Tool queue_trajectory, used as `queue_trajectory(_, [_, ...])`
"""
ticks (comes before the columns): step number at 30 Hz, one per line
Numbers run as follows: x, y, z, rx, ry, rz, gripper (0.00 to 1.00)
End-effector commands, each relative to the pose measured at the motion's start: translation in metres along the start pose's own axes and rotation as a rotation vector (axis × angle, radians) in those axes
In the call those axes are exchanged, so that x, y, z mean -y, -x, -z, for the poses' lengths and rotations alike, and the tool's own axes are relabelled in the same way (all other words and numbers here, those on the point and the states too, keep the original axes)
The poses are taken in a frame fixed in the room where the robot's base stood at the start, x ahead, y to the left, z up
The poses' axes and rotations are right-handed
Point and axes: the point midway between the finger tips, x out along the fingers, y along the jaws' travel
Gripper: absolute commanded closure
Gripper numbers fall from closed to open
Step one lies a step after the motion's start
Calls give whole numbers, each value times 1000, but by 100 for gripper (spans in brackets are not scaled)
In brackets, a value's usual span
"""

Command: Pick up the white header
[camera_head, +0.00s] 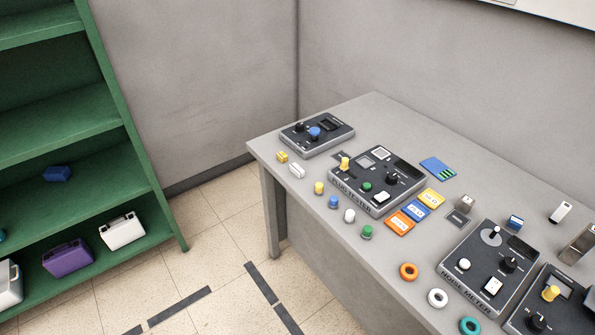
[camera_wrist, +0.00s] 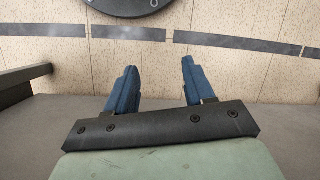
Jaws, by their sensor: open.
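A small white block with a ridged look, apparently the white header (camera_head: 297,171), lies on the grey table (camera_head: 262,151) near its left edge in the head view. A similar yellow block (camera_head: 282,157) lies just behind it. My gripper (camera_wrist: 158,68) shows in the wrist view with its two blue fingers apart and nothing between them. It is above the tiled floor. The head view does not show my gripper, and the wrist view does not show the white header.
A dark tester box (camera_head: 314,135) stands behind the header, and the Euro Tester (camera_head: 345,187) stands to its right. Yellow (camera_head: 319,188), blue (camera_head: 333,202), white (camera_head: 349,216) and green (camera_head: 367,232) knobs line the front edge. A green shelf (camera_head: 140,165) stands left.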

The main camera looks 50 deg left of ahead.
Motion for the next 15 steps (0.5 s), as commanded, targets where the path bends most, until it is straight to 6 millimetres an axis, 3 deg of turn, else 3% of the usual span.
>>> queue_trajectory(1, [15,3,14,-27,35,1,47])
queue_trajectory(6, [66,13,46,-108,132,13,47])
queue_trajectory(15, [172,32,86,-242,310,56,47])
